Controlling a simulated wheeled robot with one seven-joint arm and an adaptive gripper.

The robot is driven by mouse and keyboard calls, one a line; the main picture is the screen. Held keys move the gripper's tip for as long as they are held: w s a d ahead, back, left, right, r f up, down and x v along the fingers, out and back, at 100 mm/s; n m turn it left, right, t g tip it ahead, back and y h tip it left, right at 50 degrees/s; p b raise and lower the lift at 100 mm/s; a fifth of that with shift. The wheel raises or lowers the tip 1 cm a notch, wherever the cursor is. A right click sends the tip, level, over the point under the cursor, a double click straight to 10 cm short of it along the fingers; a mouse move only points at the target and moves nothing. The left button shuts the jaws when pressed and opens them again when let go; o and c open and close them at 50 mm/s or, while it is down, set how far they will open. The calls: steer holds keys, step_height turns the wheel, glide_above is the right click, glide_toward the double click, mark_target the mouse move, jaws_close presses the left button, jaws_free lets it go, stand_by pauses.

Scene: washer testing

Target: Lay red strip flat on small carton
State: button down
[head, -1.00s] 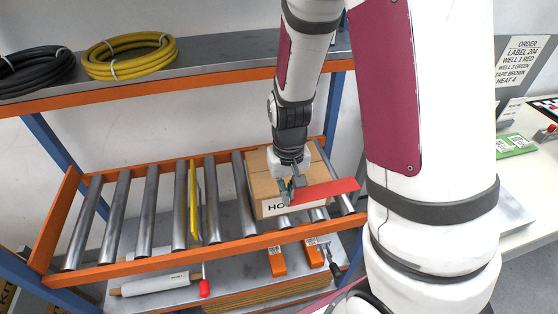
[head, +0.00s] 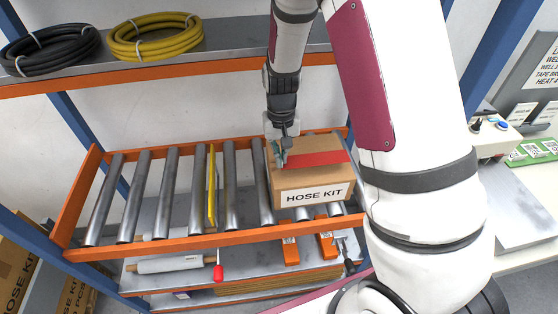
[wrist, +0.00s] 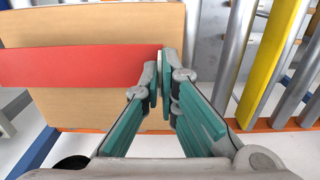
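The small carton (head: 305,180) is a brown box labelled HOSE KIT on the roller rack. The red strip (head: 318,158) lies across its top from the left part to about the right edge. I cannot tell whether its whole length touches the carton. My gripper (head: 280,155) is at the strip's left end, just above the carton top. In the wrist view the gripper (wrist: 160,80) has its green-padded fingers closed on the end of the red strip (wrist: 75,67), with the carton (wrist: 105,25) behind it. The strip runs out of that picture on the left.
Steel rollers (head: 167,190) fill the orange-framed rack, with a yellow divider (head: 212,185) left of the carton. The shelf above holds black and yellow hose coils (head: 155,35). Orange tools (head: 290,252) lie on the shelf below. A worktable (head: 520,215) stands at right.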

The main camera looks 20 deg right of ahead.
steer(key=shift+w+a, duration=0.1)
steer(key=shift+w, duration=0.5)
steer(key=shift+f+p, duration=0.4)
steer(key=shift+f, duration=1.4)
steer(key=shift+f, duration=0.1)
steer(key=c, duration=1.8)
jaws_free()
